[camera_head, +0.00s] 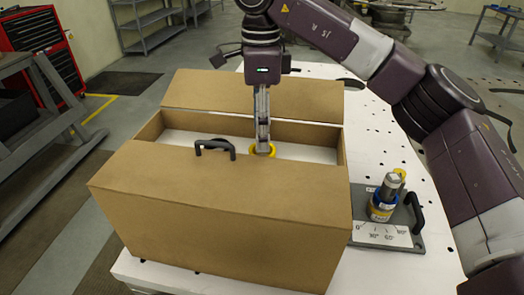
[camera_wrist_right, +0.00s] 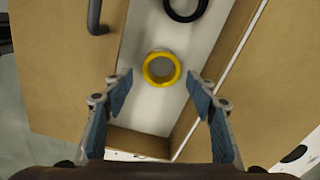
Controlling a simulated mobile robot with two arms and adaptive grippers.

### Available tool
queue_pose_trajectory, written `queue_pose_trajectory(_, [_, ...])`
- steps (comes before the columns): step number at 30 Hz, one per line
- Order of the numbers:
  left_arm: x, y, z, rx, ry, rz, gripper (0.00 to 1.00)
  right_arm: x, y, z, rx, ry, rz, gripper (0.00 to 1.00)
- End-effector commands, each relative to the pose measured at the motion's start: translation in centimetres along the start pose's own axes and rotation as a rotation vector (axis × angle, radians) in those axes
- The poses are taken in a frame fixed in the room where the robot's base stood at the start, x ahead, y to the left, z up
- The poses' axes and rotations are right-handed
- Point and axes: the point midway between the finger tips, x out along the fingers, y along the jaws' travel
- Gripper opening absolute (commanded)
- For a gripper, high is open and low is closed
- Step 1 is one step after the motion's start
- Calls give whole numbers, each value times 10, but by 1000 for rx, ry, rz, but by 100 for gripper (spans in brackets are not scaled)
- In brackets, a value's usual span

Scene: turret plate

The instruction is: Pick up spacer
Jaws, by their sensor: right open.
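A yellow ring (camera_head: 271,150), which looks like the spacer, lies on the white floor inside the open cardboard box (camera_head: 215,210). In the right wrist view the ring (camera_wrist_right: 149,71) lies flat, just beyond and between my fingertips. My right gripper (camera_head: 263,148) points down into the box, and its fingers hide part of the ring in the head view. In the wrist view the right gripper (camera_wrist_right: 160,86) is open, with one blue-padded finger on each side and nothing between them. I cannot tell its exact height above the ring. My left gripper is not in view.
A black ring (camera_wrist_right: 186,13) lies farther along the box floor. The box walls and flaps stand close around the gripper; a black handle (camera_head: 215,146) sits on the near flap. A turret plate (camera_head: 398,236) with angle marks and a cylinder stands right on the white table (camera_head: 150,274).

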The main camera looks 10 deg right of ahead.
Motion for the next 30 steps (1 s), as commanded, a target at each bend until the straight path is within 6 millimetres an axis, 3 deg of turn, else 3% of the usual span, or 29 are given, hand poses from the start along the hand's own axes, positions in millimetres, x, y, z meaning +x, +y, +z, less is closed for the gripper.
queue_pose_trajectory(5, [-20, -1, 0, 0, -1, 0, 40, 22, 2, -3, 1, 1, 4, 52])
queue_pose_trajectory(9, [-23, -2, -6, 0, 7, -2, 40, 41, 2, -2, 1, 0, 1, 52])
queue_pose_trajectory(18, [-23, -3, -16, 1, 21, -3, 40, 48, 2, -2, 1, 0, -1, 52])
queue_pose_trajectory(27, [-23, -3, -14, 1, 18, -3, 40, 47, 2, -2, 1, 0, -1, 19])
queue_pose_trajectory(30, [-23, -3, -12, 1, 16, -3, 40, 47, 2, -2, 1, 0, -1, 17])
